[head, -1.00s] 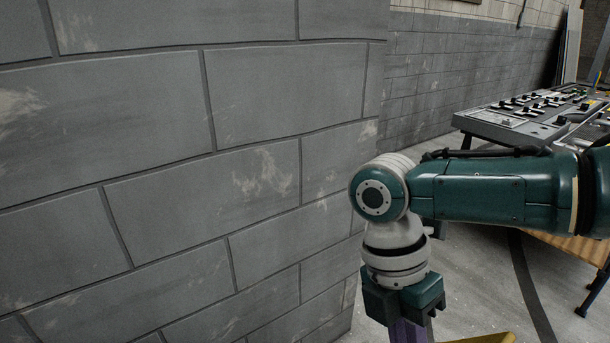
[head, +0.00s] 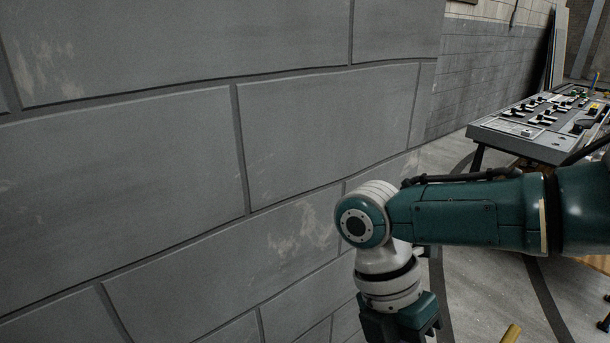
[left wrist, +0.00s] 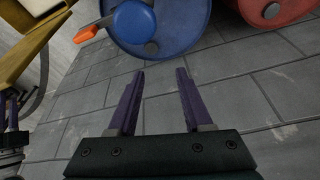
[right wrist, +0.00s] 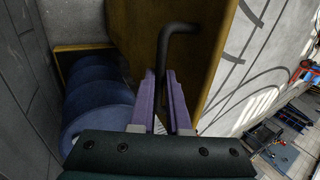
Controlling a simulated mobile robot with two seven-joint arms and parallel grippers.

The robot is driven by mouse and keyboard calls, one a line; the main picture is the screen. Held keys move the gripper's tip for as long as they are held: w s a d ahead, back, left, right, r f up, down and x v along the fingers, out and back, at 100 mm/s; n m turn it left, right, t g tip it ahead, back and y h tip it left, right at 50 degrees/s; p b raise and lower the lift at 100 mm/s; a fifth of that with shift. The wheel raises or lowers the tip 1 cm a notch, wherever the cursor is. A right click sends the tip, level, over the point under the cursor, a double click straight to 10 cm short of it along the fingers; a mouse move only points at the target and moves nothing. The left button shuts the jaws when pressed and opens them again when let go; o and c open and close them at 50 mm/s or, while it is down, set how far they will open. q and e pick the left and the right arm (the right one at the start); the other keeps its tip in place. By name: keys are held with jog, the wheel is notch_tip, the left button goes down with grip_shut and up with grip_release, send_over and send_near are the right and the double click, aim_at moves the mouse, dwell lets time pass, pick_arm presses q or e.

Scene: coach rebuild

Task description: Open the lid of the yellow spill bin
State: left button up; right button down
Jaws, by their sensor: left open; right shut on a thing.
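The yellow spill bin shows in part as a broad yellow panel (right wrist: 205,35) in the right wrist view, with a dark bent bar handle (right wrist: 180,30) in front of it. My right gripper (right wrist: 165,75) is shut on that bar. Whether the panel is the lid or a side wall, I cannot tell. In the head view, only a yellow edge (head: 512,334) shows at the bottom, and the right fingers are out of frame. My left gripper (left wrist: 158,75) is open and empty. Yellow parts (left wrist: 22,52) show at the upper left of the left wrist view.
Blue rounded shapes (right wrist: 95,105) lie left of the yellow panel. A blue drum (left wrist: 165,35) and a red drum (left wrist: 275,10) are ahead of the left gripper, with an orange piece (left wrist: 85,34) nearby. A block wall (head: 180,150) fills the head view's left; a control console (head: 535,125) stands right.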

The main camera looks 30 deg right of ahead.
jog(key=shift+s+f, duration=0.15)
jog(key=c, duration=1.2)
grip_release()
jog(key=shift+s+a, duration=0.1)
jog(key=o, duration=0.3)
jog(key=v, duration=1)
